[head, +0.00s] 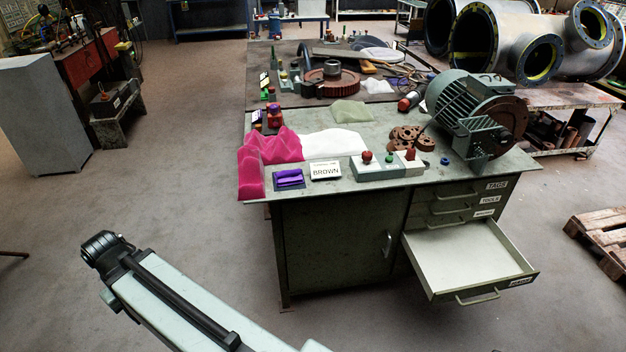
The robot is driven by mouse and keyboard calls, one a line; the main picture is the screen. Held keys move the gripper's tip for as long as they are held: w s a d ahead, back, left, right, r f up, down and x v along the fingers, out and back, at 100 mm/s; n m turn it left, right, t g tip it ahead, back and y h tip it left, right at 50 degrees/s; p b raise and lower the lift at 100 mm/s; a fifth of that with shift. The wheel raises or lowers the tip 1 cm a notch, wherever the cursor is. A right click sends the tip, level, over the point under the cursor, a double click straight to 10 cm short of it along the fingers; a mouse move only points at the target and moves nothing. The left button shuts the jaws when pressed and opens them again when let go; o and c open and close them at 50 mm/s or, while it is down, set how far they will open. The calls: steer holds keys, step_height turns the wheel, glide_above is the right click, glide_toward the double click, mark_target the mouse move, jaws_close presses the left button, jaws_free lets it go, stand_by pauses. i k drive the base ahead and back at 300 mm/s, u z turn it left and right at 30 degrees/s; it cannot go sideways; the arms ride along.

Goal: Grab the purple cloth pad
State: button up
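The purple cloth pad (289,177) lies near the front left edge of the green workbench (377,176), on or in a small dark blue holder; I cannot tell which. It is left of a white card marked BROWN (326,170). Bright pink cloth (265,160) lies behind and left of it and hangs over the bench edge. My arm shows at the lower left, apart from the bench. My gripper is not in view.
A control box with red and green knobs (390,171) stands right of the card. A large motor (465,110) sits at the bench's right. An open drawer (468,262) juts out at the front right. Grey floor is clear left of the bench.

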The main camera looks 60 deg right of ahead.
mark_target(292, 177)
steer(key=u, duration=0.15)
steer(key=i, duration=0.9)
steer(key=z, duration=0.05)
